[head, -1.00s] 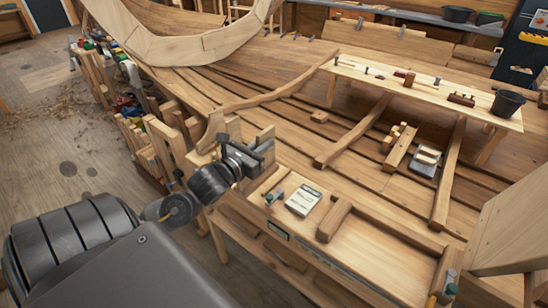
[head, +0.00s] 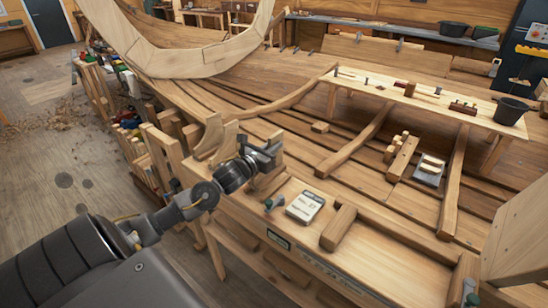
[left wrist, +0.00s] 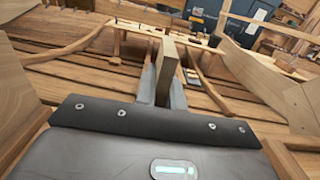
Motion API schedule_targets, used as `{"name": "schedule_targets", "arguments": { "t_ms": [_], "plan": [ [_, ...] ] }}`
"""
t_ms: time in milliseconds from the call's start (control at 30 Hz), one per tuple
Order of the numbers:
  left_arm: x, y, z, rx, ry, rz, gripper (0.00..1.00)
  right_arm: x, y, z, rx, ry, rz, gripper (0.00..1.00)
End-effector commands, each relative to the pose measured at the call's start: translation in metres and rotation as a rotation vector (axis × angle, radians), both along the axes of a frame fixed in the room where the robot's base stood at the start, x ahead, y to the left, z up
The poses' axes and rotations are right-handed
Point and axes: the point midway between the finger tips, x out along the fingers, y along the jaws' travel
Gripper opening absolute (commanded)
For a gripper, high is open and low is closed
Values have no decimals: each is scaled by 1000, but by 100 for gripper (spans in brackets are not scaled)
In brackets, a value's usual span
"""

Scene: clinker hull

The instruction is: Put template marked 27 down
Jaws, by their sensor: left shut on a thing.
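My left gripper (head: 272,153) is over the near-left end of the workbench, by the hull planking. In the left wrist view its two fingers (left wrist: 165,98) are shut on a flat wooden piece (left wrist: 167,70), which stands on edge between them. I take this piece to be the template, but I can read no 27 on it. In the head view the gripper hides most of it. Curved wooden pieces (head: 209,137) stand upright just left of the gripper. My right gripper is not in view.
A raised plank table (head: 430,93) with tools and a black bucket (head: 511,111) stands farther back. Bare bench surface shows right of the block.

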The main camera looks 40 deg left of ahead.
Motion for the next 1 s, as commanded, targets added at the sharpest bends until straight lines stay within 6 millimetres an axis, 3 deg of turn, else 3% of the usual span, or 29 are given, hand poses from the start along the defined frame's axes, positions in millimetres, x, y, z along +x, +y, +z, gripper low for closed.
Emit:
{"name": "schedule_targets", "arguments": {
  "t_ms": [33, 167, 567, 600, 733, 1000],
  "plan": [
    [1, 0, -14, -3, 0, 0, 0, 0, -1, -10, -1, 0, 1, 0],
    [0, 0, -32, -2, -1, 1, 0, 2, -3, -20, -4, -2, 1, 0],
    [0, 0, -35, 0, -2, 0, 0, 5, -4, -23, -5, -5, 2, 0],
    [0, 0, -34, 0, -1, 0, 13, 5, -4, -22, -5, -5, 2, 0],
    [0, 0, -34, 0, -1, 0, 30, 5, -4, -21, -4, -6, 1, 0],
    [0, 0, -33, 0, -1, 0, 32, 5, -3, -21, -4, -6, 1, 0]
  ]
}}
